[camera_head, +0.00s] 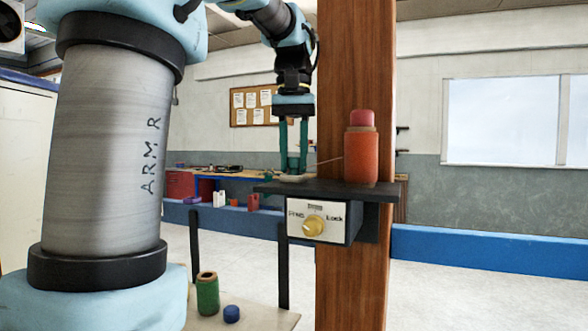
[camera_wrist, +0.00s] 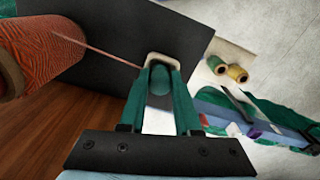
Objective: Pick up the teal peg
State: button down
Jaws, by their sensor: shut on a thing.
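The teal peg (camera_wrist: 159,78) shows as a rounded teal end between the fingers in the wrist view. My gripper (camera_wrist: 160,92) is shut on it, one green finger on each side. A cream holder (camera_wrist: 165,58) with a rounded end surrounds the peg's end in that view; I cannot tell whether the peg is seated in it or clear of it. In the head view my gripper (camera_head: 293,170) points straight down at the left end of a dark shelf (camera_head: 375,188), with its tips just above the cream piece. The fingers largely hide the peg there.
An orange spool (camera_head: 361,157) with a red top stands on the shelf's right side, its thread running toward my gripper. A box (camera_head: 320,222) with a yellow knob hangs below the shelf. A wooden post (camera_head: 355,60) stands behind. A green spool (camera_head: 208,293) and blue cap (camera_head: 231,314) sit lower.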

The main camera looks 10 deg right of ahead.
dwell(0.4)
notch_tip(320, 180, up, 10)
dwell(0.6)
dwell(0.6)
